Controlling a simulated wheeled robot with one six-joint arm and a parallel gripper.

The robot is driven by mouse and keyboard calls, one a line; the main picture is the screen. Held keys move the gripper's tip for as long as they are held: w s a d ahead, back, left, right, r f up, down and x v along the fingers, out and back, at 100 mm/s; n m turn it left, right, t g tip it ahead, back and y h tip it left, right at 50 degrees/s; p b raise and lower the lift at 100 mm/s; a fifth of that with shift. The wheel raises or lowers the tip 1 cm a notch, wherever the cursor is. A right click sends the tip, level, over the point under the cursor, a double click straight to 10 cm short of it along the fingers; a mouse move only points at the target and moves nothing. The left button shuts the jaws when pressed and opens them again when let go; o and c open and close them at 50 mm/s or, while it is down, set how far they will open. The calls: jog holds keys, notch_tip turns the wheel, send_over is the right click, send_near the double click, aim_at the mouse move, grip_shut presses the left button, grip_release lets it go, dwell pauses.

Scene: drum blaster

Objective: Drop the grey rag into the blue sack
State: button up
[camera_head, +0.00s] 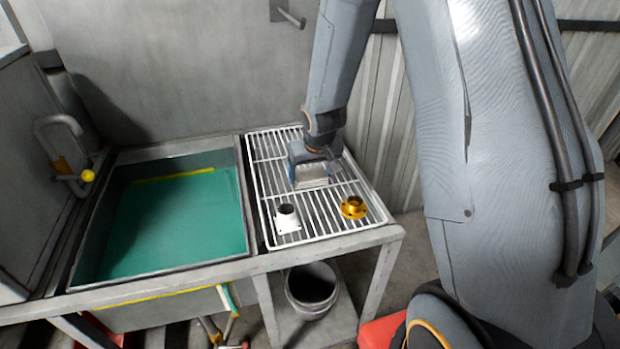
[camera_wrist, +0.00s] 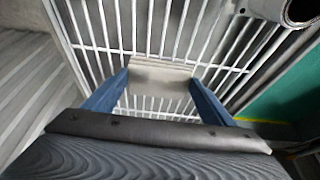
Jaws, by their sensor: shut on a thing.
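My gripper (camera_head: 310,166) is over the white wire rack, pointing down. It is shut on a pale grey, folded-looking piece, which I take to be the grey rag (camera_wrist: 160,76). In the wrist view the rag spans between the two blue fingers, with rack bars beyond it. In the head view the rag shows only in part, between the fingers. I cannot tell whether it still touches the rack. I see no blue sack in either view.
The white rack (camera_head: 267,185) also holds a white flanged fitting (camera_head: 287,219) and a gold flanged part (camera_head: 354,208), both nearer the front. A green-floored basin (camera_head: 172,228) lies left. A grey bucket (camera_head: 312,287) stands below. A wall is close behind.

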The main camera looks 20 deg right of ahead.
jog(key=shift+f, duration=0.2)
jog(key=o, duration=0.9)
jog(key=shift+r, duration=0.15)
